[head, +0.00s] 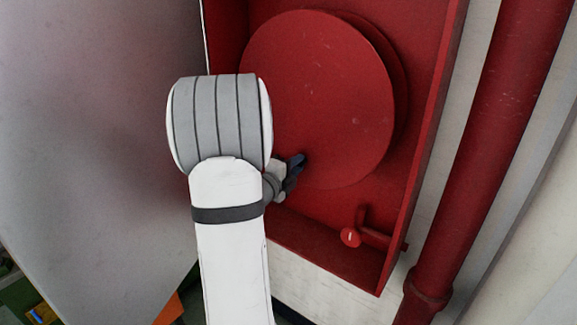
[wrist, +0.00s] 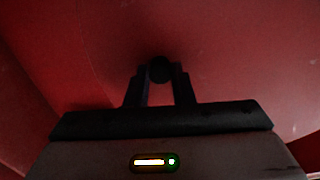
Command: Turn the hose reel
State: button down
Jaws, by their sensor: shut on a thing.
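The hose reel (head: 325,90) is a large red disc inside a red cabinet. It also fills much of the wrist view as a dim red face (wrist: 215,50). My gripper (head: 299,161) is at the lower left part of the disc in the head view, partly hidden by my white and grey arm. In the wrist view my gripper (wrist: 159,78) has its two dark fingers on either side of a small dark round knob (wrist: 159,69), which stands out from the reel's face. The fingers are shut on this knob.
The red cabinet (head: 438,110) has raised side walls close around the reel. A small red valve (head: 350,237) sits at its lower right. A grey door panel (head: 95,120) stands open at the left. A thick red pipe (head: 490,150) runs down the right.

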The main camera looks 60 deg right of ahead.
jog(key=shift+s+r, duration=0.1)
jog(key=shift+s, duration=0.1)
dwell(0.3)
jog(key=c, duration=1.3)
grip_release()
jog(key=shift+d, duration=0.1)
jog(key=shift+o, duration=0.2)
jog(key=a+b, duration=0.1)
jog(key=a, duration=0.7)
jog(key=shift+w+b, duration=0.35)
jog(key=shift+w, duration=0.05)
